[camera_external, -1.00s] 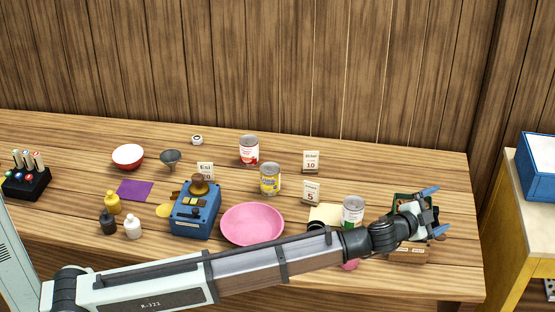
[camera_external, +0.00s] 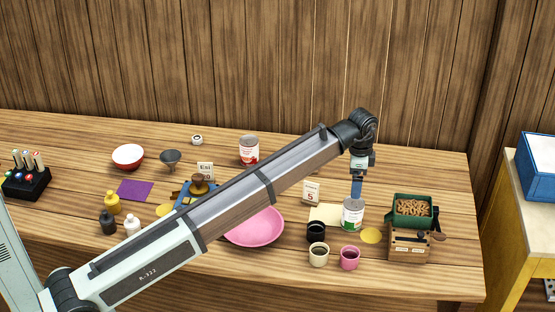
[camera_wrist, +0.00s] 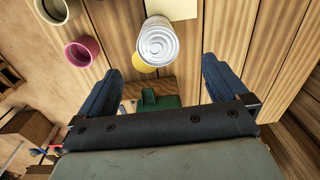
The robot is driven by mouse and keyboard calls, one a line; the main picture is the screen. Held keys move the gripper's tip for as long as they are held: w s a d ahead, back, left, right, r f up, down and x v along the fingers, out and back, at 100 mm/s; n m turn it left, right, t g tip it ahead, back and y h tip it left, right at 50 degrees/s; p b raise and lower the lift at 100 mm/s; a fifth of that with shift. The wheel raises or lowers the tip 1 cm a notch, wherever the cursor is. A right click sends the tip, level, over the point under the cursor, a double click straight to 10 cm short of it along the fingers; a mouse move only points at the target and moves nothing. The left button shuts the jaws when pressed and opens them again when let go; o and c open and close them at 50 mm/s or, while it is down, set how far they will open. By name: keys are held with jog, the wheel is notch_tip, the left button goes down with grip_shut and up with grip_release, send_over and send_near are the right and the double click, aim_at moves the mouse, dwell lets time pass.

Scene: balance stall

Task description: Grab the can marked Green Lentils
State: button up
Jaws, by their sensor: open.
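A can with a white and green label (camera_external: 352,215) stands upright on the table at right of centre; its lettering is too small to read. Its metal lid shows in the wrist view (camera_wrist: 158,42). My gripper (camera_external: 357,190) points down just above this can in the external view. In the wrist view my gripper (camera_wrist: 161,66) is open and empty, its blue fingers wide apart, with the can beyond the fingertips and roughly centred between them. A can with a red and white label (camera_external: 249,150) stands farther back. The yellow-labelled can is hidden behind my arm.
A black cup (camera_external: 316,231), a cream cup (camera_external: 318,255) and a pink cup (camera_external: 349,258) stand near the can. A green box (camera_external: 412,211) and a wooden box (camera_external: 408,246) are right of it. A price card (camera_external: 311,192) stands behind left. A pink plate (camera_external: 254,227) lies left.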

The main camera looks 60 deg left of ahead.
aim_at(352, 212)
jog(key=shift+s+a+f, duration=0.1)
jog(key=shift+s+f, duration=0.1)
jog(key=shift+f, duration=0.05)
notch_tip(352, 212, down, 13)
jog(key=shift+w+f, duration=0.1)
jog(key=shift+w, duration=0.05)
dwell(0.5)
jog(key=shift+c, duration=0.3)
jog(key=c, duration=1.3)
jog(key=shift+o, duration=0.2)
